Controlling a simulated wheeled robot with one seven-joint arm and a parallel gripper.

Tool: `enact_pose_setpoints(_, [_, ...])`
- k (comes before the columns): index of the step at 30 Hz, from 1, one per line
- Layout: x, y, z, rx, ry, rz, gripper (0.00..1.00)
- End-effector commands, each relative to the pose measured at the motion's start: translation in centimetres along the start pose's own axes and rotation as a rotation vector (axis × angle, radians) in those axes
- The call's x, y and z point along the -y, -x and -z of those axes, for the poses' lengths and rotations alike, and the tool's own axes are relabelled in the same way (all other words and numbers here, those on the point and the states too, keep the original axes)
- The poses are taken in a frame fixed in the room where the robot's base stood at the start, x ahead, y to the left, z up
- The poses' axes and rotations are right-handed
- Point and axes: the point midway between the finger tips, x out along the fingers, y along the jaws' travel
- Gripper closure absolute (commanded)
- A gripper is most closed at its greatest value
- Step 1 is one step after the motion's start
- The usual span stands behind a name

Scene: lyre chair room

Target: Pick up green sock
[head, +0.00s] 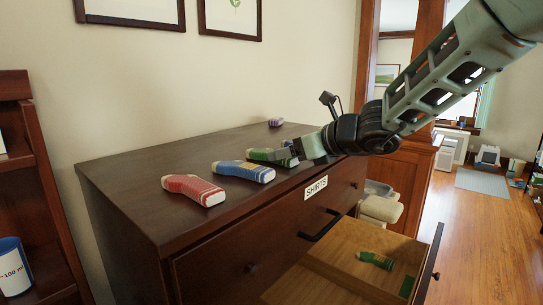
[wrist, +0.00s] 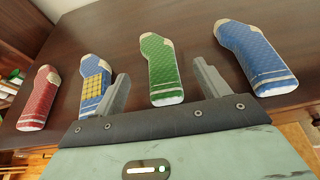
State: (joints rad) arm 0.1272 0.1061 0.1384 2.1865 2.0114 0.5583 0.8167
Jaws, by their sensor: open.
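A green sock (wrist: 160,68) with a cream toe and cuff lies on the dresser top, seen between my gripper's fingers in the wrist view. In the head view the green sock (head: 262,155) is partly covered by my gripper (head: 297,150). My gripper (wrist: 160,72) is open, with one finger on each side of the sock's line. I cannot tell whether either finger touches it. Another green sock-like item (head: 375,260) lies in the open drawer.
A blue sock (wrist: 95,85) with a yellow patch and a red sock (wrist: 38,98) lie left of the green one; another blue sock (wrist: 255,55) lies right. The dresser (head: 130,190) has an open drawer (head: 335,270) below. A purple item (head: 275,122) sits at the back.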

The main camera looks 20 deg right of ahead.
Motion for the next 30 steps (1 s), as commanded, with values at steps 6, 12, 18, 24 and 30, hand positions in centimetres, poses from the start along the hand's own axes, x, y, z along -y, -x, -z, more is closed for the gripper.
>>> enact_pose_setpoints(6, [-0.5,-2.9,0.2,-0.001,-0.001,-0.005,0.25])
enact_pose_setpoints(12, [-0.4,-3.7,0.2,0.0,0.001,-0.002,0.25])
enact_pose_setpoints(18, [-0.4,-3.7,0.3,0.001,0.001,-0.002,0.39])
enact_pose_setpoints(24, [-0.4,-3.7,0.3,0.001,0.001,-0.002,0.73])
enact_pose_setpoints(30, [-0.4,-3.7,0.2,0.001,0.001,-0.002,0.73])
